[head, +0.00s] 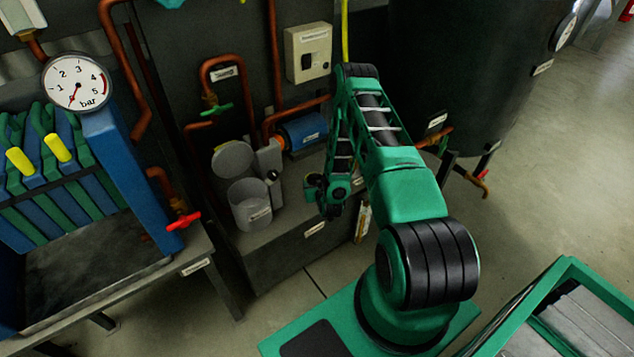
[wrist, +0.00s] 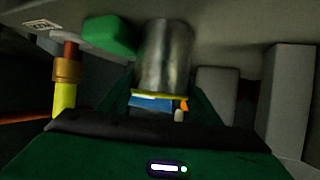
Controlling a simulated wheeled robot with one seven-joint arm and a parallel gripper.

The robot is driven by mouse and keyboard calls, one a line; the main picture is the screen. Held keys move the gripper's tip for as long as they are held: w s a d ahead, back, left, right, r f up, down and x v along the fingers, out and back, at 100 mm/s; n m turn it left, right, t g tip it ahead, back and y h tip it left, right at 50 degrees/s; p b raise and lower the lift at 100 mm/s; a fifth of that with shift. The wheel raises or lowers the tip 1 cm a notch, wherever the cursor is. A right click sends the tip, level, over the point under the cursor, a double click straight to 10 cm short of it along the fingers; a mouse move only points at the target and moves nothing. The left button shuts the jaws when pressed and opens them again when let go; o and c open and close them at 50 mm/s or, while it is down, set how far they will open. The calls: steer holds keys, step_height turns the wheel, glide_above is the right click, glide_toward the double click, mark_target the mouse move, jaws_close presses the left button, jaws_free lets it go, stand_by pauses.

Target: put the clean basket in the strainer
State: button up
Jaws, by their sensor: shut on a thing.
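The strainer is a grey round pot (head: 250,208) on the low bench, with its round grey lid (head: 232,158) standing raised behind the opening. The pot's inside looks empty from here. My gripper (head: 326,202) is to the right of the pot, at the bench's right part, apart from the pot. In the wrist view, a grey metallic cylinder with a yellow lower rim, seemingly the clean basket (wrist: 167,55), stands out between the fingers of my gripper (wrist: 160,100), which is shut on it. The basket is not clearly visible in the head view.
A blue motor (head: 303,131) and copper pipes sit behind the strainer. A dark tank (head: 460,70) stands to the right. A filter press with a blue frame (head: 125,165) is on the left. A green-rimmed tray (head: 520,310) is at the lower right.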

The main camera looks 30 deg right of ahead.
steer(key=shift+f, duration=0.1)
steer(key=o, duration=1.1)
